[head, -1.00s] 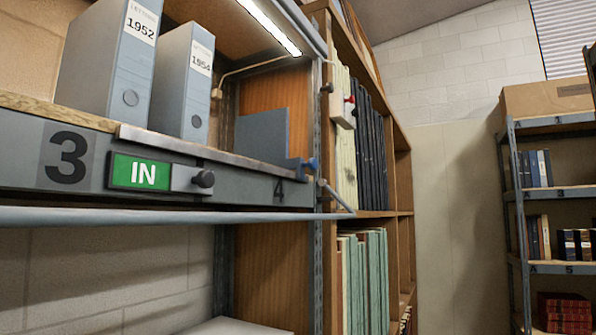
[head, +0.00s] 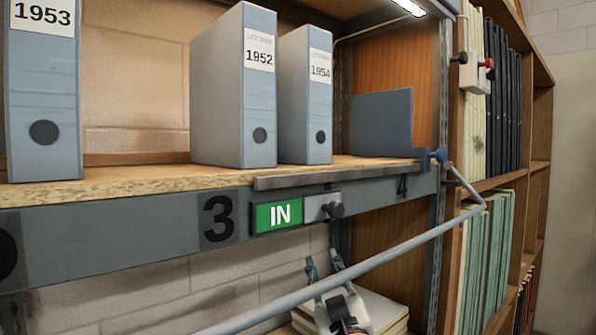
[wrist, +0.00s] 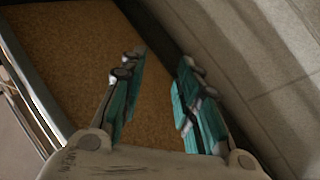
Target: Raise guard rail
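The guard rail (head: 385,258) is a grey tube in front of and below the shelf edge. It slants from a bent side arm (head: 466,187) at the right end of the shelf down to the lower left, out of frame. My gripper (head: 324,262) points up below the shelf front, its lower part showing just beyond the rail; contact with the rail cannot be told. In the wrist view, the teal-padded fingers (wrist: 158,95) are apart with nothing between them. They face a brown board (wrist: 75,50) beside a pale block wall.
The shelf front (head: 130,228) carries a green IN sign (head: 278,215) with a black knob (head: 332,209). Grey binders (head: 235,100) stand on the shelf. A stack of papers (head: 385,310) lies below.

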